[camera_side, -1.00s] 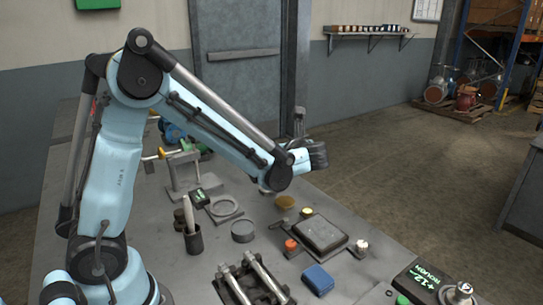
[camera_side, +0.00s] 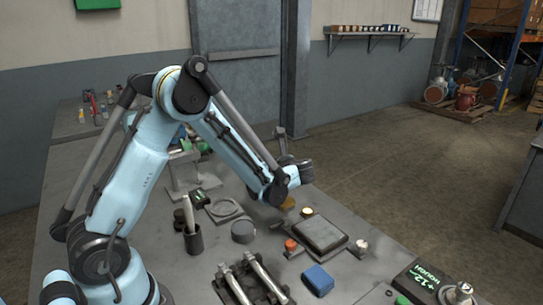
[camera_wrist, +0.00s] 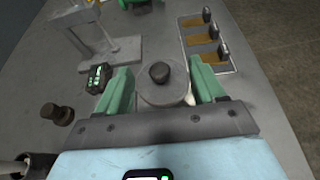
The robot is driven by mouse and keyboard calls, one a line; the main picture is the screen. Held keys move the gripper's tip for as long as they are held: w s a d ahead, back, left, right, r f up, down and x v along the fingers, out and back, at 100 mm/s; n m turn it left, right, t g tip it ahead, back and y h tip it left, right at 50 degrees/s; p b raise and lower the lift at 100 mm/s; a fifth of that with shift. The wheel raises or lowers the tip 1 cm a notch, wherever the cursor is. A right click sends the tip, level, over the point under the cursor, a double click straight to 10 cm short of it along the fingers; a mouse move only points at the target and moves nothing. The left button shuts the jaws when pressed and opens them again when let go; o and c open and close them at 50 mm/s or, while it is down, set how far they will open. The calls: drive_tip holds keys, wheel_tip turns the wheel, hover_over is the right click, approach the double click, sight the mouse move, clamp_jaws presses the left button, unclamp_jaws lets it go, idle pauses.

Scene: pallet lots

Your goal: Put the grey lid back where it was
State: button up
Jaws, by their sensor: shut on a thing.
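The grey lid (camera_wrist: 152,94) is a round flat disc with a dark round knob (camera_wrist: 159,72) on top, seen in the wrist view. My gripper (camera_wrist: 161,74) has its two green fingers on either side of the lid and is shut on it. A pale piece shows at the lid's right edge, partly hidden. In the side view my fingers and the lid are hidden or too unclear to make out near my wrist. I cannot tell whether the lid touches anything below it.
A flat grey ring (camera_side: 225,209) and a grey round piece (camera_side: 243,232) lie on the bench. A dark cup (camera_side: 194,241), a grey block on a tray (camera_side: 320,234) and a blue block (camera_side: 318,280) stand nearby. A slotted rack (camera_wrist: 232,68) is at the wrist view's upper right.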

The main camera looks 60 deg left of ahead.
hover_over(244, 191)
wheel_tip(244, 191, down, 5)
drive_tip(key=shift+r, duration=0.1)
drive_tip(key=shift+f, duration=1.8)
drive_tip(key=shift+f, duration=0.2)
drive_tip(key=o, duration=1)
